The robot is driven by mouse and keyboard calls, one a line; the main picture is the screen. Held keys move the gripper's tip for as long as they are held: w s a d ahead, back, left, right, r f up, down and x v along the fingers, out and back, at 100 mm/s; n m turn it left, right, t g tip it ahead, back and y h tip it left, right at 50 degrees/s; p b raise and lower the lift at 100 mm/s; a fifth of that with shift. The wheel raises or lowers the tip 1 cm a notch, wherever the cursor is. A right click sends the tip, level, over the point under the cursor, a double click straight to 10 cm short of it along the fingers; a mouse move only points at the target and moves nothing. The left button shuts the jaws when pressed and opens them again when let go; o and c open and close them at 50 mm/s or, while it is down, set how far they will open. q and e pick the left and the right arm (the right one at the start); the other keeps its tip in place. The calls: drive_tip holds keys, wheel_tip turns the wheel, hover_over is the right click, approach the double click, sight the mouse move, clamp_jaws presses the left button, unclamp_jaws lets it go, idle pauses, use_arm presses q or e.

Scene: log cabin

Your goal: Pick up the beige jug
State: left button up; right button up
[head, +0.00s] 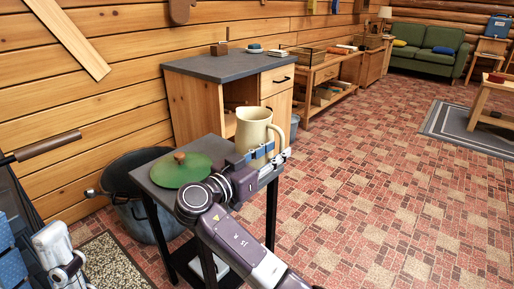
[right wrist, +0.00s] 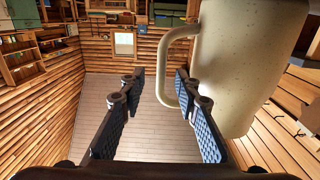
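The beige jug (head: 254,127) stands upright at the right end of the small dark table (head: 212,147), its handle facing right. In the right wrist view the jug (right wrist: 240,60) fills the upper right, with its handle (right wrist: 166,75) between the two fingers as seen there. My right gripper (head: 277,160) is open beside the jug's lower part and hides some of its base. The right wrist view shows its two fingers (right wrist: 160,88) apart, the right one overlapping the handle loop; contact cannot be told. My left gripper (head: 40,255) is partly visible at the lower left edge, its opening unclear.
A green round lid (head: 180,170) with a wooden knob lies on the table, left of the jug. A dark pot (head: 135,205) stands on the floor beside the table. A wooden cabinet (head: 190,105) with a grey top stands behind. The tiled floor at right is open.

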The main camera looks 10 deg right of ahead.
sight(282, 146)
drive_tip(key=x, duration=0.3)
drive_tip(key=shift+w+d+f+b, duration=0.1)
drive_tip(key=shift+w+d+b, duration=0.1)
drive_tip(key=shift+b, duration=0.1)
clamp_jaws()
idle(0.4)
